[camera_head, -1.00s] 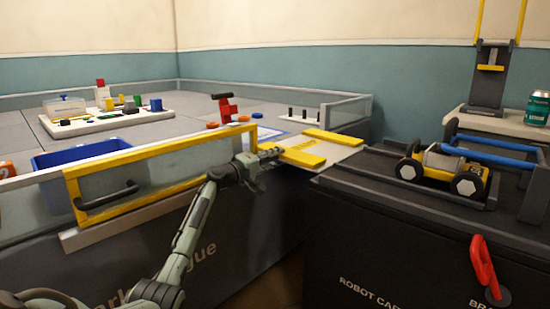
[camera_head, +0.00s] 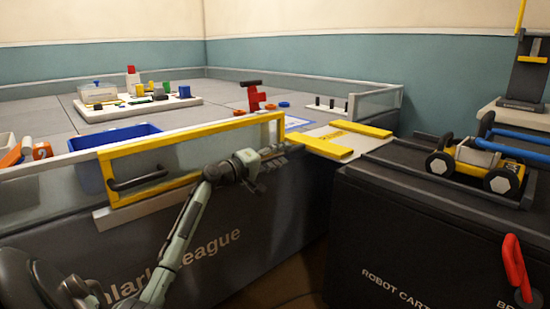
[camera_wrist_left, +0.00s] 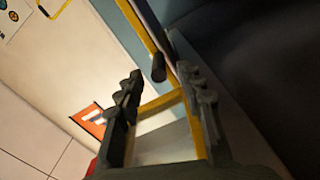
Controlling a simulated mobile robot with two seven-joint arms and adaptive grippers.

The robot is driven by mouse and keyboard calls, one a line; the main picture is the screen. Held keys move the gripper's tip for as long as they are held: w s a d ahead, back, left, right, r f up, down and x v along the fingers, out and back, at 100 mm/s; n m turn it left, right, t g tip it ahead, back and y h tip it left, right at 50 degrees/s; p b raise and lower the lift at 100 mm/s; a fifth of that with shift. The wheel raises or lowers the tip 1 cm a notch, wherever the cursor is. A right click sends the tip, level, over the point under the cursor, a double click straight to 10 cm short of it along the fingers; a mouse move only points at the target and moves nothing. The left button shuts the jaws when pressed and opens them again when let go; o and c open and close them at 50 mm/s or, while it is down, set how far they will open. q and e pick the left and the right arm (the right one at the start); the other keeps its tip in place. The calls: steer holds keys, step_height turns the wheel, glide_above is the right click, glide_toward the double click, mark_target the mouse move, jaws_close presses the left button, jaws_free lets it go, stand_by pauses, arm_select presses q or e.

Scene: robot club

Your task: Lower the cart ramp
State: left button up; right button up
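The cart ramp (camera_head: 345,142) is a pale plate with yellow side strips. It lies about flat across the gap between the arena table and the robot cart (camera_head: 400,235), its far end at the cart's edge. My left gripper (camera_head: 270,164) is to the left of the ramp, in front of the right end of the yellow-framed gate, apart from the ramp. In the left wrist view its two dark fingers (camera_wrist_left: 162,84) are spread with nothing gripped. Yellow framing and a dark handle (camera_wrist_left: 158,68) show beyond them. My right gripper is out of view.
The yellow-framed gate (camera_head: 190,147) with a dark handle stands along the table front. A blue bin (camera_head: 88,172) is behind it. A wheeled robot (camera_head: 480,164) sits on the cart. A red lever (camera_head: 515,265) is on the cart's front. The gap below the ramp is free.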

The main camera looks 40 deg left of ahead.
arm_select(q)
steer(key=s, duration=0.2)
steer(key=shift+s+a, duration=0.1)
steer(key=shift+s, duration=0.2)
stand_by(0.3)
